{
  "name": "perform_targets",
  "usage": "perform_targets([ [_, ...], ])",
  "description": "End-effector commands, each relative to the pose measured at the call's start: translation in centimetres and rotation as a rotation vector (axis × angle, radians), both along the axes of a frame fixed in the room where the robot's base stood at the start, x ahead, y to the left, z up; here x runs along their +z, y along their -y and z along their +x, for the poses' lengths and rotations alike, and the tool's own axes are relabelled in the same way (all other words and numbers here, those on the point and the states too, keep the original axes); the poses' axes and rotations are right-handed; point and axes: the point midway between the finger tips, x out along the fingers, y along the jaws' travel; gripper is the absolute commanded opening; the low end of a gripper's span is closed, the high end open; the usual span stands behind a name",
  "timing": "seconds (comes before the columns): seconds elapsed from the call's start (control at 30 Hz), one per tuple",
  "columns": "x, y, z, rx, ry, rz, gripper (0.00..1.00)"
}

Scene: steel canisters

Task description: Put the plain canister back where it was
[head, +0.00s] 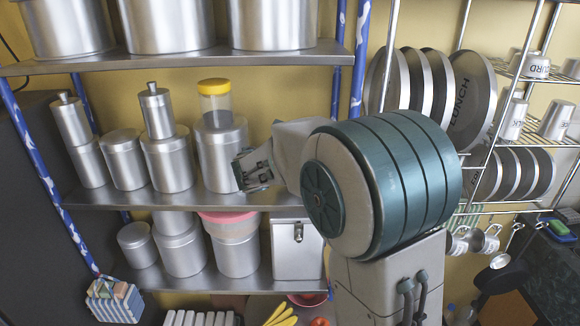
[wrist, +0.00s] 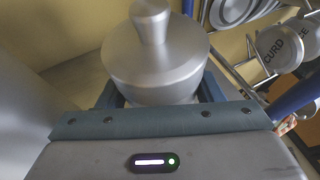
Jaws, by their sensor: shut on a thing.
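My gripper (head: 254,170) is at the right part of the middle shelf in the head view, just right of the canister with a yellow-lidded jar on top. In the wrist view its fingers (wrist: 157,97) are shut around a plain steel canister (wrist: 152,57) with a domed, knobbed lid. The canister looks upright between the fingers. In the head view my arm hides it, so I cannot tell whether its base touches the middle shelf (head: 185,199).
The canister with the yellow-topped jar (head: 222,150) stands close left of my gripper. More steel canisters (head: 170,160) stand further left. The upper shelf (head: 180,60) is overhead. A blue post (head: 360,60) and a plate rack (head: 470,140) are on the right. A steel box (head: 297,250) is below.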

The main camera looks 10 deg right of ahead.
Motion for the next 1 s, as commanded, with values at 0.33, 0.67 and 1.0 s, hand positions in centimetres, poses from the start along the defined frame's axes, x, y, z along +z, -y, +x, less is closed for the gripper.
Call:
perform_targets([
  [0.33, -1.8, 0.0, 0.0, 0.0, 0.001, 0.0, 0.31],
  [0.67, -2.2, 0.0, 0.0, 0.0, 0.0, 0.0, 0.82],
  [1.0, -1.8, 0.0, 0.0, 0.0, 0.0, 0.0, 0.82],
])
